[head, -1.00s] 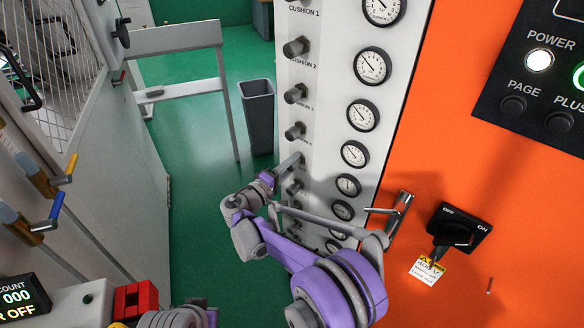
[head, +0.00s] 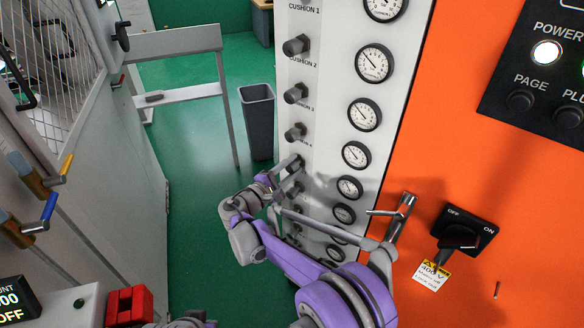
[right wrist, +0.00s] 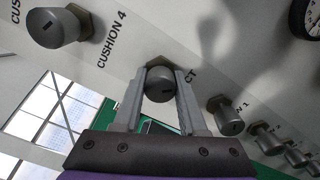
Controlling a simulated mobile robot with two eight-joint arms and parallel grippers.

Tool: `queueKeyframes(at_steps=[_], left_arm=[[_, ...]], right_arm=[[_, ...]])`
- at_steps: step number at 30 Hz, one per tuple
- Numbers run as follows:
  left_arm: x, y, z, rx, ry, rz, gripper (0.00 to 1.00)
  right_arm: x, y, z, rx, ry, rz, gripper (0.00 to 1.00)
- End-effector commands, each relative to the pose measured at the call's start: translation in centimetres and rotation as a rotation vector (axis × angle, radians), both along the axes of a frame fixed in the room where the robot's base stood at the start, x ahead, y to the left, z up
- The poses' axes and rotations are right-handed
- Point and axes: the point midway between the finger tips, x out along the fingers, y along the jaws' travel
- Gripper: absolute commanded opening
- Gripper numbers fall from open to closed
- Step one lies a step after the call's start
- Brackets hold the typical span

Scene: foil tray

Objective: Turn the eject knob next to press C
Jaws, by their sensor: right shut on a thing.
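The eject knob (right wrist: 160,84) is a grey round knob on a hex base on the white panel. The visible end of its label reads "CT". In the right wrist view it sits between the two fingers of my right gripper (right wrist: 159,92), which is shut on it. In the head view my right gripper (head: 288,166) reaches the panel below the cushion knobs, and its fingers and wrist mostly hide the eject knob. My left gripper is not in view.
Cushion 4 knob (right wrist: 57,27) is close beside the gripper, and another knob (right wrist: 225,115) is on the other side. Gauges (head: 356,155) line the panel. A lever handle (head: 400,217) and a rotary switch (head: 463,232) stand out from the orange cabinet near my right arm.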

Motion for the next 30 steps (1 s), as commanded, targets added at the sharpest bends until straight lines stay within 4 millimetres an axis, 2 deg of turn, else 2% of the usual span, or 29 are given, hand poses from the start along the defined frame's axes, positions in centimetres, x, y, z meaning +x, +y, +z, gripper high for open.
queueKeyframes(at_steps=[11,12,16,26,30], left_arm=[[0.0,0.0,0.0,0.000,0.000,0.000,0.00],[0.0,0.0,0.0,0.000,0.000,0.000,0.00],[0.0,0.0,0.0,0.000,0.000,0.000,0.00],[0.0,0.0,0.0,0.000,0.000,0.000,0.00],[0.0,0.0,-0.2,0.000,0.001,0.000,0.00]], right_arm=[[0.0,0.0,0.0,-0.002,0.003,0.000,0.00],[0.0,0.0,0.0,-0.001,0.003,0.000,0.46],[0.0,0.0,0.0,-0.002,0.002,0.000,0.70],[-0.2,0.1,0.0,-0.002,0.002,0.001,0.71],[-1.3,1.2,0.0,-0.001,0.003,0.003,0.71]])
